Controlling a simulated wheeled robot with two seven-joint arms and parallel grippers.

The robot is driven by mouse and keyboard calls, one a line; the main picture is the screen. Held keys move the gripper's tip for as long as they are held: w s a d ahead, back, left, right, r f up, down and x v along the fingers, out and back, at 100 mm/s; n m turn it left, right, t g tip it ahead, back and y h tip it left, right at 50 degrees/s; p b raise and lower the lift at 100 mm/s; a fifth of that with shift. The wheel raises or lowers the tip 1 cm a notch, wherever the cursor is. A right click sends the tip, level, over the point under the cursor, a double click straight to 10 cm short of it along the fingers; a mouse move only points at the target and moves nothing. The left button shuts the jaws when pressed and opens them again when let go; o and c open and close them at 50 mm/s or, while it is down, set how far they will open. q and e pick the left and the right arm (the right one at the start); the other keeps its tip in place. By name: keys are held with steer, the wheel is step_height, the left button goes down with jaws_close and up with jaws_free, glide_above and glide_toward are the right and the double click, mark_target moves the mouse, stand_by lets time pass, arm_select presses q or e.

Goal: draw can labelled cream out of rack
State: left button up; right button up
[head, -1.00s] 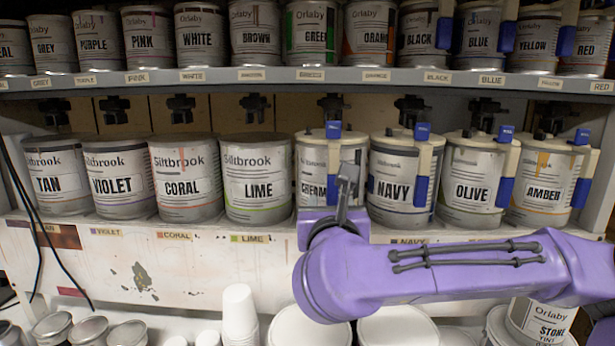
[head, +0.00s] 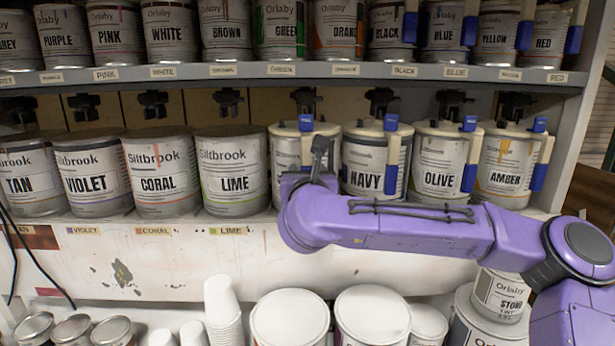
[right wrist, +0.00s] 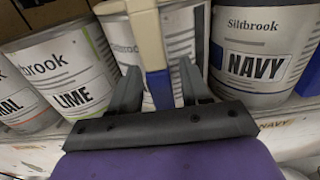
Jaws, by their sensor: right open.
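The cream can (head: 287,152) stands on the middle shelf between the lime and navy cans. It has a cream handle with a blue top piece (head: 306,123) on its front right. My right gripper (head: 321,153) is in front of this can and hides its name label. In the right wrist view the cream can (right wrist: 182,45) is behind the fingers. My right gripper (right wrist: 157,90) is open there, with one finger on each side of the handle's blue lower part (right wrist: 159,86). I cannot tell whether the fingers touch the handle. My left gripper is not in view.
The lime can (head: 232,170) is close on the left and the navy can (head: 365,165) close on the right. The upper shelf edge (head: 350,71) runs above. White lidded tubs (head: 290,318) and stacked cups (head: 222,300) stand below the shelf.

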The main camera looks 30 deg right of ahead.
steer(key=shift+s+r, duration=0.1)
steer(key=shift+s, duration=0.15)
steer(key=shift+w+a, duration=0.1)
steer(key=shift+w, duration=0.1)
jaws_close()
steer(key=shift+r, duration=0.15)
